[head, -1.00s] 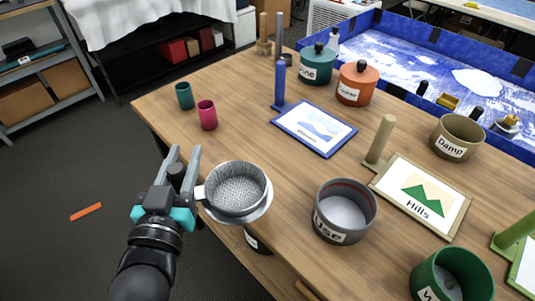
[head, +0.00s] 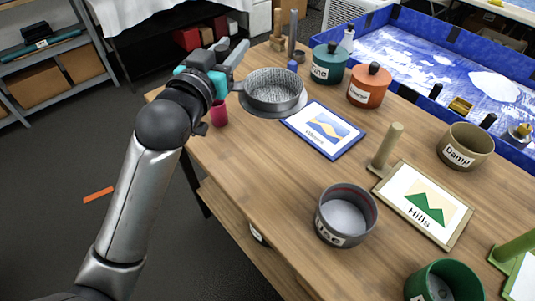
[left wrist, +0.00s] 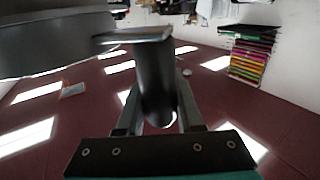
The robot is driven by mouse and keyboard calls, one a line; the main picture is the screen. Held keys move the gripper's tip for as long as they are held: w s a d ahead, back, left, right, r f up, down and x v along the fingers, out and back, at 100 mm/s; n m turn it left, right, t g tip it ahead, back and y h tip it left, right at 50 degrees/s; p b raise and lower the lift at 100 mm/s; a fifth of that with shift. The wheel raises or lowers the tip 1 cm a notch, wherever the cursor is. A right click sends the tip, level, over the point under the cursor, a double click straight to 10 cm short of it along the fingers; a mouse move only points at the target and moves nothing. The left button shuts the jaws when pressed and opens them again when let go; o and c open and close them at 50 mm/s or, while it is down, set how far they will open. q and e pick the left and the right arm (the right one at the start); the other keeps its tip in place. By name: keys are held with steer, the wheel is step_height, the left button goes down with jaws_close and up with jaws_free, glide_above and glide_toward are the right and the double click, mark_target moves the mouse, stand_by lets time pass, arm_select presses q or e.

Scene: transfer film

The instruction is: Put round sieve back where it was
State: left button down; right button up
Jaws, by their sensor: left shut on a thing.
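The round sieve (head: 273,91) is a grey round pan with a mesh inside and a wider rim below. It is held level above the far left part of the wooden table (head: 240,165). My left gripper (head: 237,57) is shut on its handle, to the left of the bowl. In the left wrist view the sieve's underside (left wrist: 50,45) fills the upper left, and the fingers (left wrist: 157,118) reach up to the handle. My right gripper is not in view.
A pink cup (head: 219,113) stands below my left wrist. A blue-framed picture (head: 325,130) lies right of the sieve; its blue post (head: 292,66) is mostly hidden behind it. Teal (head: 329,63) and orange (head: 368,85) lidded pots stand beyond. A grey pot (head: 346,215) stands nearer.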

arm_select(q)
step_height(320, 180, down, 20)
steer(key=b, duration=0.5)
steer(key=shift+r, duration=0.1)
steer(key=c, duration=0.5)
jaws_free()
steer(key=shift+c, duration=0.2)
steer(key=shift+r, duration=0.1)
steer(key=p+v, duration=0.1)
steer(key=v, duration=1.1)
